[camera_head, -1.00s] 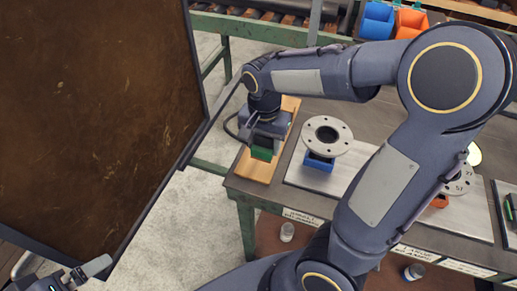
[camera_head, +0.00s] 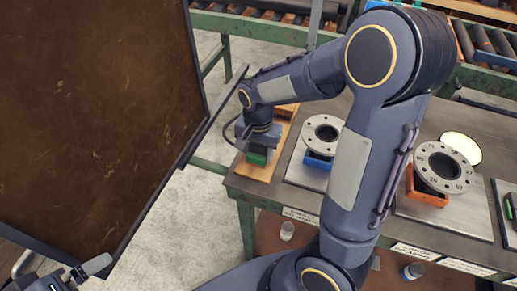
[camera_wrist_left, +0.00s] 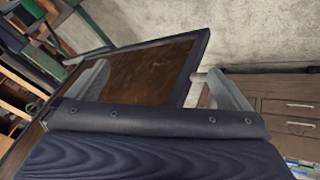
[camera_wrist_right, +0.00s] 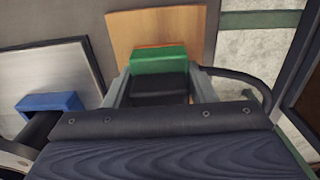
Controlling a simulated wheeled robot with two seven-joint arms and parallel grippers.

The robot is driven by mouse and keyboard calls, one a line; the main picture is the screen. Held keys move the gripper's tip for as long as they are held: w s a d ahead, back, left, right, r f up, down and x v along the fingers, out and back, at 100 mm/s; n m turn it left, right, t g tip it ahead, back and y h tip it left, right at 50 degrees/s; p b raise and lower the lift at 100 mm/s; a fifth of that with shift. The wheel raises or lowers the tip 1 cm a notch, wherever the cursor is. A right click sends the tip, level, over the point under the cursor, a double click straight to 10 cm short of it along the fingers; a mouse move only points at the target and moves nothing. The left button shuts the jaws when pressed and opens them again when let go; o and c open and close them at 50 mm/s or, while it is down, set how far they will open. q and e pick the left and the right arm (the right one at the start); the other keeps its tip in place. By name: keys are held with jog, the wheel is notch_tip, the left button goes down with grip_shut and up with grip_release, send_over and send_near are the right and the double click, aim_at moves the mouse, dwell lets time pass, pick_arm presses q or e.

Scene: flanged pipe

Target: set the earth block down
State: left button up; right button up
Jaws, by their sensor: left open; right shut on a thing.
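The earth block, a green block with a dark part, is between the fingers of my right gripper (camera_wrist_right: 160,92). Its green end (camera_wrist_right: 158,60) shows in the right wrist view, and its green side (camera_head: 257,158) shows below the gripper in the head view. It is over the wooden board (camera_head: 276,150) at the table's left end; I cannot tell whether it touches the board. My right gripper points down, shut on the block. My left gripper (camera_wrist_left: 163,88) is open and empty, away from the table, at the head view's lower left corner.
Right of the board, a grey flange (camera_head: 323,133) rests on a blue block (camera_head: 317,162). Another flange (camera_head: 443,167) rests on an orange block (camera_head: 425,190). A large brown panel (camera_head: 90,110) stands close on the left. A cable loops beside my right gripper.

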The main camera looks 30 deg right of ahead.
jog(key=o, duration=1.4)
jog(key=shift+o, duration=0.2)
notch_tip(320, 180, up, 11)
jog(key=shift+r+p, duration=0.2)
jog(key=shift+p, duration=0.15)
jog(key=shift+r, duration=0.35)
jog(key=shift+s+r, duration=0.15)
jog(key=shift+s, duration=0.2)
jog(key=s+a+n+t+y, duration=0.3)
jog(key=s+n+t, duration=0.2)
jog(key=s, duration=1)
jog(key=f+n, duration=0.1)
jog(key=n, duration=0.2)
jog(key=shift+s+a+t+y, duration=0.2)
jog(key=shift+s+t+y, duration=0.15)
jog(key=shift+t+y, duration=0.05)
